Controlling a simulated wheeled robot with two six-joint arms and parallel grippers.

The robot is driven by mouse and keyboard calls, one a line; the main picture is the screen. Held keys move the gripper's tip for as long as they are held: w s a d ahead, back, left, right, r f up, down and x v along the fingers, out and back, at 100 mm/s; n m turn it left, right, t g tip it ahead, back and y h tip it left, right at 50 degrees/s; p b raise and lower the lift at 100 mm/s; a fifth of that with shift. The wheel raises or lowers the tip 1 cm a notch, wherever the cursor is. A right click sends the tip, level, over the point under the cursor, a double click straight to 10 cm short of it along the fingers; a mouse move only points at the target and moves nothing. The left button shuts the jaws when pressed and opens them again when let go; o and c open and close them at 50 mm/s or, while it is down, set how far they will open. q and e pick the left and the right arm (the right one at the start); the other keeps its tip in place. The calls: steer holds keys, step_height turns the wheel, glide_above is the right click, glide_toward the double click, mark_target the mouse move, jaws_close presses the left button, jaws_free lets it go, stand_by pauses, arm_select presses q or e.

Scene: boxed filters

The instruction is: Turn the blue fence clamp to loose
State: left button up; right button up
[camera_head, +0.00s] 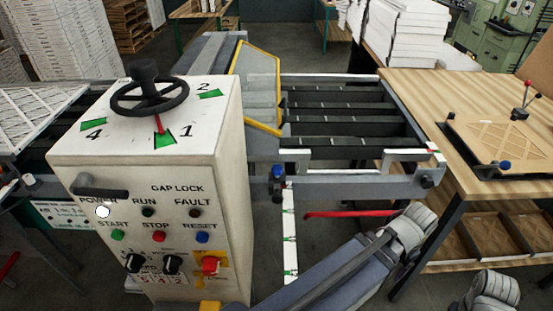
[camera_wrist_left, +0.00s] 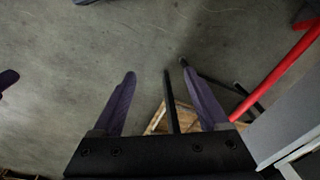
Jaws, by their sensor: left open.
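The blue fence clamp (camera_head: 277,172) is a small blue-topped knob on the grey front rail of the machine, just right of the white control cabinet, in the head view. A white scale strip (camera_head: 290,235) with green marks hangs below and beside it. Whether the clamp is tight or loose cannot be told. The clamp does not show there. Neither gripper shows in the head view, where grey links of my arm cross the lower right.
The control cabinet (camera_head: 150,160) has a black handwheel (camera_head: 150,97) on top and stands close left of the clamp. A red bar (camera_head: 350,214) lies right of the strip. A wooden table (camera_head: 470,95) at right carries a jig with another blue knob (camera_head: 504,165).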

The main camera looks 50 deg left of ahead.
arm_select(q)
steer(key=w+a+r+n+t+p, duration=0.15)
steer(key=a+r+p, duration=0.35)
steer(key=a, duration=0.8)
steer(key=n+t+y+p, duration=0.2)
steer(key=n+p, duration=0.4)
steer(key=p, duration=0.2)
glide_toward(277, 168)
steer(key=shift+w+a+f, duration=0.15)
steer(key=shift+a+f, duration=0.1)
steer(key=shift+f, duration=0.1)
steer(key=shift+f, duration=0.1)
steer(key=b+x, duration=0.7)
steer(key=shift+w+f, duration=0.2)
steer(key=shift+f, duration=0.15)
steer(key=shift+c, duration=0.2)
jaws_close()
